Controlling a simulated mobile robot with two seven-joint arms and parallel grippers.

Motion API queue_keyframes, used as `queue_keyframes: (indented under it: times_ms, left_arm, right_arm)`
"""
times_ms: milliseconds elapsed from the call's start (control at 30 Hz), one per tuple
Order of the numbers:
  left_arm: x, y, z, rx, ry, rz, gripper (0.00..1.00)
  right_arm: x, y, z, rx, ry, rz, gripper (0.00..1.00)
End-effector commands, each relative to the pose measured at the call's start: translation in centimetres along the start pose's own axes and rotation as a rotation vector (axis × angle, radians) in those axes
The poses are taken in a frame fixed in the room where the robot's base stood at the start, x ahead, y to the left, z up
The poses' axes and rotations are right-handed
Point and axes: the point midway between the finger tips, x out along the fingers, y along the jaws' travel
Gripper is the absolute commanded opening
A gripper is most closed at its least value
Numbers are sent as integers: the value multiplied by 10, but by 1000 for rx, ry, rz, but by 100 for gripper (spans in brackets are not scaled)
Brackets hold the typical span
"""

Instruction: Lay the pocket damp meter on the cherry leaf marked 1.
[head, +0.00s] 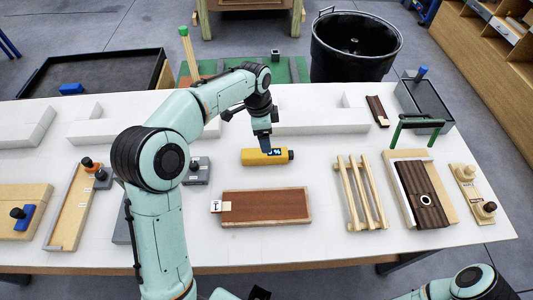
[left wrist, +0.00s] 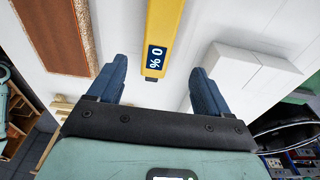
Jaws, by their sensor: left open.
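The yellow pocket damp meter (head: 254,157) lies on the white table, with a dark tip at its right end and a small dark display reading "%". In the left wrist view the meter (left wrist: 162,22) runs in from the top, its display end between my finger pads. My left gripper (head: 264,142) is open above the meter and partly covers it in the head view; it also shows in the left wrist view (left wrist: 158,68). The cherry leaf (head: 268,205), reddish-brown with a pale "1" tag at its left end, lies in front of the meter.
Right of the leaf are wooden sticks (head: 350,193) and a board with a dark slatted piece (head: 420,195). A grey block with a black knob (head: 197,171) stands left of the meter. White blocks (head: 320,120) lie behind. Bare table separates meter and leaf.

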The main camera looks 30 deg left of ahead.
Motion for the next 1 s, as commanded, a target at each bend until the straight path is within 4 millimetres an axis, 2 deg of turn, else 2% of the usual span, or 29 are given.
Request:
queue_keyframes:
  times_ms: [33, 100, 367, 700, 967, 1000]
  left_arm:
    - [13, 1, 1, 0, -2, 4, 79]
    - [24, 1, 1, 0, -2, 4, 79]
    - [44, 1, 1, -1, 0, 1, 79]
    - [89, 5, 4, 0, 0, 1, 79]
    - [92, 5, 4, 0, 0, -1, 79]
    - [92, 5, 4, 0, 0, -1, 75]
  right_arm:
    - [3, 2, 1, 1, -2, 1, 43]
    - [4, 2, 1, 1, -3, 1, 43]
    - [6, 3, 2, 1, -3, 1, 43]
    - [9, 4, 3, 1, -4, 2, 43]
    - [9, 4, 2, 1, -4, 2, 43]
    - [9, 4, 2, 1, -4, 2, 43]
